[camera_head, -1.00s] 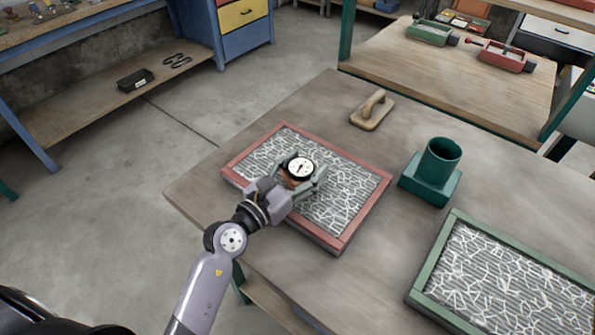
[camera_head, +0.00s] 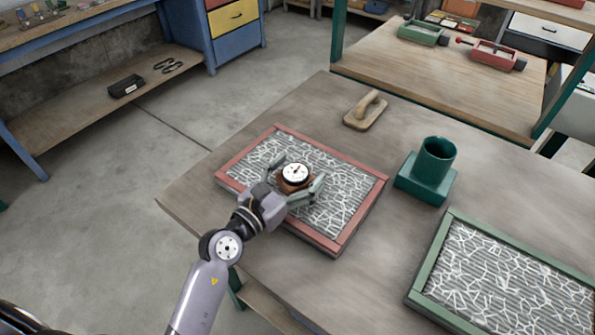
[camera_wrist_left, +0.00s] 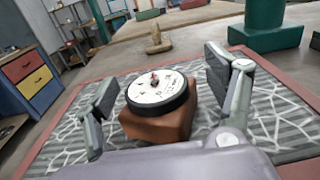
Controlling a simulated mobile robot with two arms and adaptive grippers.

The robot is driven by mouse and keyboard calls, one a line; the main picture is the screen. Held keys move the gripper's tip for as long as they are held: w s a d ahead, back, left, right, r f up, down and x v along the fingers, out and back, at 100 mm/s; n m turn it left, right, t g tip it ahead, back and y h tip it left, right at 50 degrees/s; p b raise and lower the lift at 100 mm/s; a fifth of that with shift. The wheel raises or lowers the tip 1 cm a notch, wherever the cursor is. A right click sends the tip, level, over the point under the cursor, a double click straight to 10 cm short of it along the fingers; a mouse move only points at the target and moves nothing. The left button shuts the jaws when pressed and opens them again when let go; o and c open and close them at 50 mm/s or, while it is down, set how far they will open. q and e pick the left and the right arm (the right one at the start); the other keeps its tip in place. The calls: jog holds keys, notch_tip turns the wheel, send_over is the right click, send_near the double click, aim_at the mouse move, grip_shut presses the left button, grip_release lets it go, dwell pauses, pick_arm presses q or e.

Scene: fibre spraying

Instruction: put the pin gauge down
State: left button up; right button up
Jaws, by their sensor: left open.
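The pin gauge (camera_head: 295,175) has a round white dial with a black rim on a brown block. It stands upright on the fibre panel in the red frame (camera_head: 360,212). My left gripper (camera_head: 297,177) is open around it, one finger on each side. In the left wrist view the gauge (camera_wrist_left: 158,92) sits between the spread fingers (camera_wrist_left: 160,95), with a clear gap on both sides. The underside of the block is hidden in that view. My right gripper is not in view.
A green-framed panel (camera_head: 436,268) lies at the right of the table. A green holder with a round tube (camera_head: 430,170) stands behind it, and a wooden float (camera_head: 366,112) lies at the back. Bare table (camera_head: 385,255) lies between the two panels.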

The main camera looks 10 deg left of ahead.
pick_arm(q)
jog(key=shift+r, duration=0.1)
jog(key=shift+r, duration=0.1)
jog(key=b+v, duration=0.2)
jog(key=v, duration=0.8)
jog(key=shift+s+a, duration=0.15)
jog(key=shift+s, duration=0.25)
jog(key=shift+s+a+b, duration=0.25)
jog(key=shift+s+b, duration=0.05)
jog(key=shift+s, duration=0.25)
dwell(0.8)
